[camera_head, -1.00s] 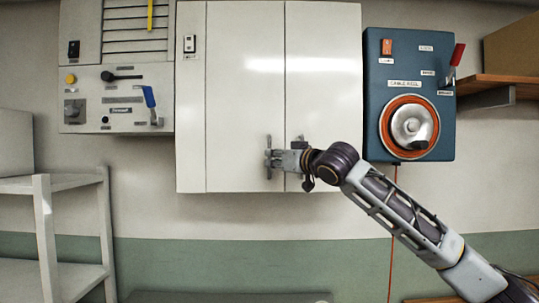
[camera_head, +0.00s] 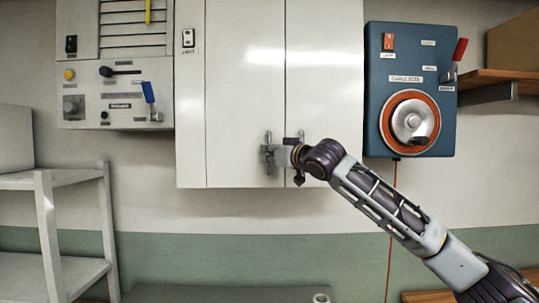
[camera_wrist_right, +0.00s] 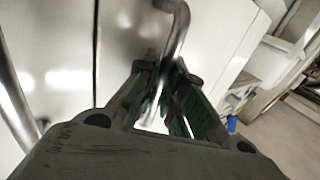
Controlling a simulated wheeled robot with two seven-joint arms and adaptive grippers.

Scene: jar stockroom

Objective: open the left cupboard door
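The white wall cupboard has a left door (camera_head: 240,80) and a right door (camera_head: 325,75), and both look closed, flush along their seam. The left door's metal bar handle (camera_head: 268,138) stands upright near that seam. My right gripper (camera_head: 268,155) is at this handle, and its arm reaches in from the lower right. In the right wrist view the handle bar (camera_wrist_right: 176,45) passes between the green-padded fingers (camera_wrist_right: 163,85), which look drawn in around it. Pad contact is partly hidden. The right door's handle (camera_head: 301,136) is partly behind my gripper. My left gripper is out of view.
A grey control panel (camera_head: 130,75) is left of the cupboard. A blue cable reel box (camera_head: 440,125) hangs to its right. A white shelf unit (camera_head: 45,220) stands at lower left, and a wooden shelf (camera_head: 505,77) is at upper right. The wall below the cupboard is clear.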

